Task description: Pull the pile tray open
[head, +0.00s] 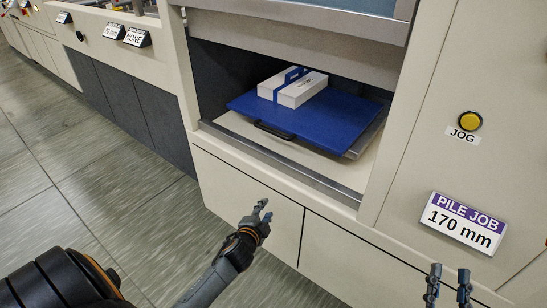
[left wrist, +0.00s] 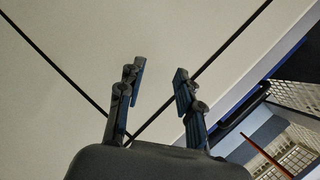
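The pile tray (head: 300,120) is a flat blue board inside the machine's opening, with a black handle (head: 274,131) on its front edge. A white block with a blue band (head: 292,88) lies on it. My left gripper (head: 264,209) is in front of the cream panel below the opening, lower than the handle and apart from it. In the left wrist view its two fingers (left wrist: 157,88) are spread with nothing between them. My right gripper (head: 448,284) is at the bottom right, fingers apart and empty, far from the tray.
A metal sill (head: 280,161) runs along the opening's lower edge, and a raised grey cover (head: 300,35) hangs above. A yellow JOG button (head: 469,121) and a "PILE JOB 170 mm" sign (head: 463,223) are on the right panel. The floor (head: 80,170) at left is clear.

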